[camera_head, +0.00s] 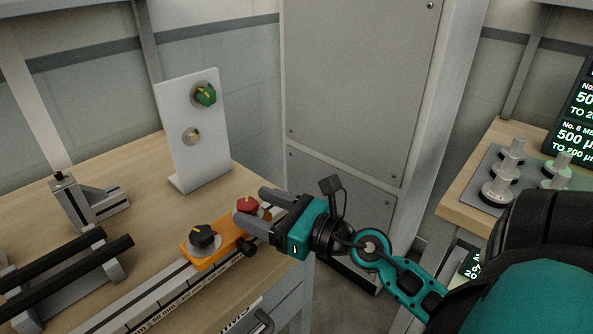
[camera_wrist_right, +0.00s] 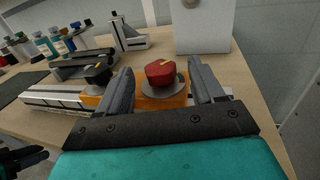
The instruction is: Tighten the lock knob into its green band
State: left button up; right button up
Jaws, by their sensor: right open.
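A red knob (camera_head: 247,204) with a yellow pointer line sits on a grey disc at the right end of the orange carriage (camera_head: 206,258). It also shows in the wrist view (camera_wrist_right: 160,73). A black knob (camera_head: 204,237) sits on the carriage's left part. In the wrist view, gaps show between the red knob and both fingers (camera_wrist_right: 160,68).
The carriage rides a scaled metal rail (camera_head: 150,307) along the table's front edge. A white upright panel (camera_head: 207,150) with a green knob (camera_head: 205,95) stands behind. Black bars (camera_head: 75,262) on grey supports lie left. A tall grey cabinet (camera_head: 350,70) stands behind my right gripper.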

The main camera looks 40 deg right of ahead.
aim_at(245, 202)
pick_arm(q)
jog(key=w+d+b, duration=0.1)
jog(key=b, duration=0.1)
jog(key=d+f+h+b, duration=0.1)
jog(key=b, duration=0.2)
jog(key=shift+w+d+f, duration=0.2)
jog(key=shift+w+f, duration=0.1)
jog(key=shift+w, duration=0.05)
pick_arm(e)
jog(key=v, duration=1.1)
jog(key=shift+s, duration=0.4)
